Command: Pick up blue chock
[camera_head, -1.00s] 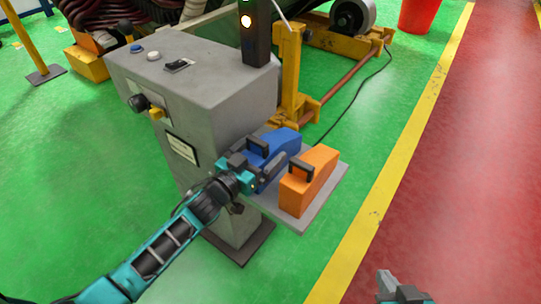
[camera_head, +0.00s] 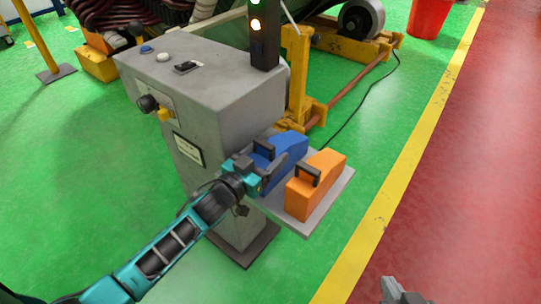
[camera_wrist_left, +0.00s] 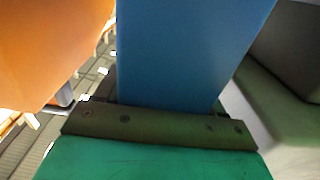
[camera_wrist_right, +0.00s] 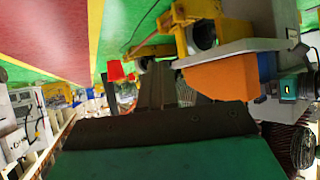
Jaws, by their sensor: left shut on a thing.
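The blue chock (camera_head: 285,150) with a dark handle rests on the grey shelf (camera_head: 318,215) at the side of the control cabinet. It fills the middle of the left wrist view (camera_wrist_left: 180,50). My left gripper (camera_head: 268,165) is shut on the blue chock, its fingers along the chock's sides. An orange chock (camera_head: 318,183) with a dark handle sits beside it on the same shelf. My right gripper (camera_head: 397,292) shows only partly at the bottom edge of the head view, away from the chocks. Its finger gap is not clear in either view.
The grey control cabinet (camera_head: 205,85) with knobs stands left of the shelf. A yellow frame (camera_head: 298,75) and a black cable lie behind. A red bucket (camera_head: 429,17) is at the back. Green floor and a red lane (camera_head: 470,180) right of the yellow line are clear.

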